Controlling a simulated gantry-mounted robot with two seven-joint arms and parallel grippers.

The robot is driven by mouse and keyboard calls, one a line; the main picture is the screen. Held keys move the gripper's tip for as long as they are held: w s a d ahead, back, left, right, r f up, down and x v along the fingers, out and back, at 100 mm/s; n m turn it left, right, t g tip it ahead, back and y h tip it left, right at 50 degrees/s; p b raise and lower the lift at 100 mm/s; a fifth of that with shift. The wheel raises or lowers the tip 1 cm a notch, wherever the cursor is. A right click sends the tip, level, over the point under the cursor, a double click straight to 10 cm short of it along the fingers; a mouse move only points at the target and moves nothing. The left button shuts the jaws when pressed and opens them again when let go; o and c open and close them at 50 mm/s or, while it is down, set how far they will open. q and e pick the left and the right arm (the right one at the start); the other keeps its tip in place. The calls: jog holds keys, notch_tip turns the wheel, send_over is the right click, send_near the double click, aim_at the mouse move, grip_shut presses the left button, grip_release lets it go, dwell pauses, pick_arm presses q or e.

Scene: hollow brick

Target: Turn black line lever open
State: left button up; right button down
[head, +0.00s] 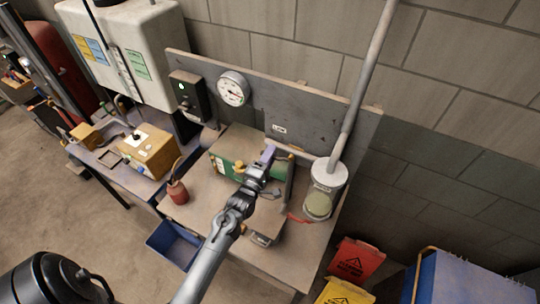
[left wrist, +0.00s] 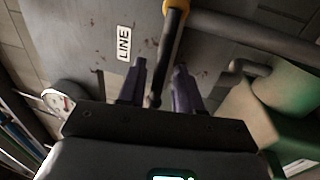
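The black line lever (left wrist: 158,75) shows in the left wrist view as a thin dark bar running down from a yellow fitting (left wrist: 174,16). Its lower part lies between the two fingers of my left gripper (left wrist: 158,88), with a visible gap beside the fingers. The gripper is open around the lever. In the head view my left gripper (head: 267,157) is at the back panel, below the white LINE label (head: 279,128); the lever is too small or hidden there to make out. The label also shows in the left wrist view (left wrist: 124,43). My right gripper is not in view.
A green unit (head: 228,168) stands beside the gripper. To the right are a vertical pipe (head: 362,90), a filter bowl (head: 318,205) and a red handle (head: 298,218). A gauge (head: 233,88) is on the panel (head: 310,120). A small red can (head: 178,192) stands at the bench's left.

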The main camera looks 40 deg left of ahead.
pick_arm(q)
jog(key=shift+s, duration=0.1)
jog(key=p+v, duration=0.3)
jog(key=v, duration=0.7)
jog(key=shift+s+p, duration=0.3)
jog(key=shift+p, duration=0.05)
